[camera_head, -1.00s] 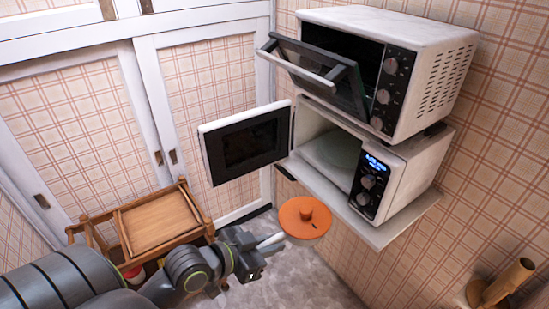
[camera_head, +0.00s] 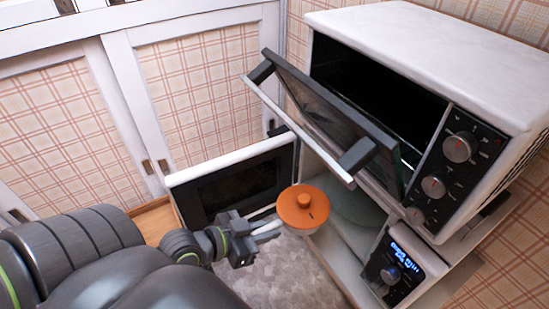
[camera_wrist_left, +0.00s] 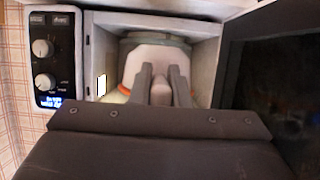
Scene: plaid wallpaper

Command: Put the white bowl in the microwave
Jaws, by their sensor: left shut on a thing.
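The white bowl (camera_wrist_left: 152,62) has an orange lid (camera_head: 303,207) with a knob, which hides most of its body in the head view. My left gripper (camera_head: 270,231) is shut on the bowl's handle and holds it in the air at the microwave's open front. In the left wrist view the gripper fingers (camera_wrist_left: 161,82) close around the handle, with the open cavity behind the bowl. The microwave (camera_head: 418,250) is the lower appliance, and its door (camera_head: 235,185) is swung open to the left. A greenish glass turntable (camera_head: 352,207) shows inside. My right gripper is out of view.
A toaster oven (camera_head: 430,40) stands right above the microwave. Its door (camera_head: 330,115) is dropped open and hangs over the microwave's opening, close above the bowl. White cabinet doors (camera_head: 200,85) stand behind at the left.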

